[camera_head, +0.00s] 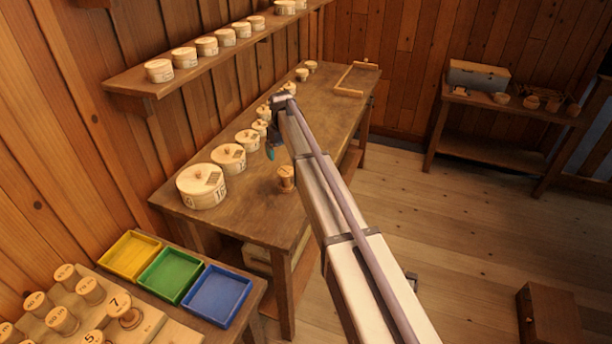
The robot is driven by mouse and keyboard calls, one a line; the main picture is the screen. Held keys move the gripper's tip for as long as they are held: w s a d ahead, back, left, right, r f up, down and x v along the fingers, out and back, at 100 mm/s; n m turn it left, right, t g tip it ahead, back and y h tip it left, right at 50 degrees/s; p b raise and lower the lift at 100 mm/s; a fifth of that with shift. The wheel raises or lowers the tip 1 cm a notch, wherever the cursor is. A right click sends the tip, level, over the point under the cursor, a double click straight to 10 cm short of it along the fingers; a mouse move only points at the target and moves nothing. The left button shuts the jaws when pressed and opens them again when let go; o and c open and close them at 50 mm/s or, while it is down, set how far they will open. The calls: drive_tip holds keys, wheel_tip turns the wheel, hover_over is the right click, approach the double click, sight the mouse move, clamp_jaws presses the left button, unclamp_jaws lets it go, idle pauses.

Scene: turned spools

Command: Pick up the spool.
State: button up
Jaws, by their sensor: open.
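A small wooden spool (286,178) stands upright on the long wooden table (262,212), near its front edge. My arm reaches in from the lower right and passes just right of the spool. My gripper (270,152) hangs at the arm's far end, above the table and up-left of the spool in the picture. Only a small dark and teal part of it shows; the arm hides the rest. It is open, and no thing shows between its fingers. Several more wooden spools (90,290) stand on a pale board at the lower left.
Round lidded boxes (203,186) line the table's wall side, shrinking toward the back. Yellow (130,236), green (189,256) and blue (242,277) trays sit at the lower left. A shelf (135,84) with small boxes overhangs. The table's front strip looks mostly clear.

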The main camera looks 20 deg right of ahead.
sight(286, 171)
wheel_tip(286, 171, down, 11)
drive_tip(key=b, duration=1)
drive_tip(key=shift+d+f, duration=0.1)
drive_tip(key=shift+d, duration=0.05)
drive_tip(key=shift+r, duration=0.25)
drive_tip(key=c, duration=1)
